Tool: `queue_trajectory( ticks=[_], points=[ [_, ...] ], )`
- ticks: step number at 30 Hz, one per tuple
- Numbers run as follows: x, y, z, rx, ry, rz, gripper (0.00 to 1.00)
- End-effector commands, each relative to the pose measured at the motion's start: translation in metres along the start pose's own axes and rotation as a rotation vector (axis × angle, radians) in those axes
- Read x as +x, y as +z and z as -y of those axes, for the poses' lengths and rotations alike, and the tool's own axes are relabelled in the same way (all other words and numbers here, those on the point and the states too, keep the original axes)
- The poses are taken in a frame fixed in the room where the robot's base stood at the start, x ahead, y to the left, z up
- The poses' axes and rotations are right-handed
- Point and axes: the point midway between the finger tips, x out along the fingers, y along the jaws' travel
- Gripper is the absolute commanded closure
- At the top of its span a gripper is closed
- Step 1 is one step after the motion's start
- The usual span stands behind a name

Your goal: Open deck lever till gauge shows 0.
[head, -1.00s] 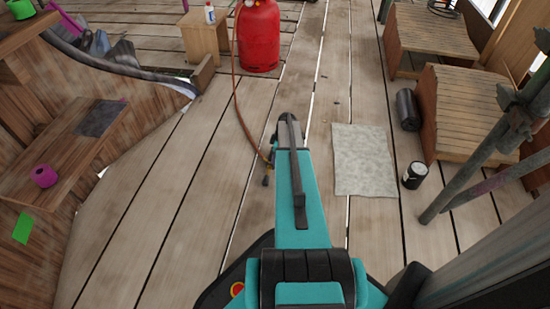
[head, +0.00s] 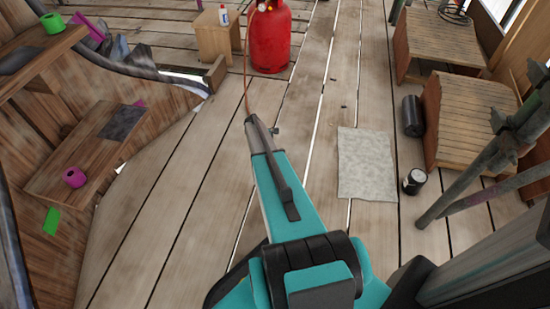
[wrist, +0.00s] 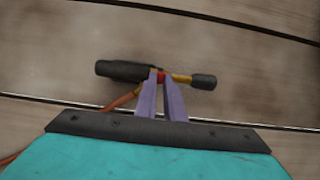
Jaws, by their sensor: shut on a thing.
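My gripper (wrist: 162,77) shows in the wrist view with two purple fingers shut on the middle of a torch-like tool. The tool has a black handle (wrist: 123,70) to the left, a brass part and a dark end (wrist: 203,81) to the right. An orange hose (wrist: 125,100) runs from it to the lower left. In the head view the hose (head: 247,75) leads from my arm's end to a red gas cylinder (head: 271,40). The fingers are hidden there. A small red-and-white part (head: 262,7) sits at the cylinder's top; no reading is legible. I cannot identify a deck lever.
A wooden box (head: 218,38) stands left of the cylinder. A grey mat (head: 366,165), a black-and-white can (head: 414,181) and a black roll (head: 412,115) lie to the right, beside wooden crates (head: 470,120) and metal poles. Wooden shelves (head: 85,150) are at left.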

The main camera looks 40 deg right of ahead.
Motion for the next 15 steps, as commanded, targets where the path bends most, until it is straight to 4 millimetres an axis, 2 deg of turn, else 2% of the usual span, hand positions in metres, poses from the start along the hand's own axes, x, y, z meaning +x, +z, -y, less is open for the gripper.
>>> queue_trajectory(
  ticks=[15],
  points=[
    [0.003, -0.02, 0.0, -0.001, -0.002, 0.25, 1.0]
  ],
)
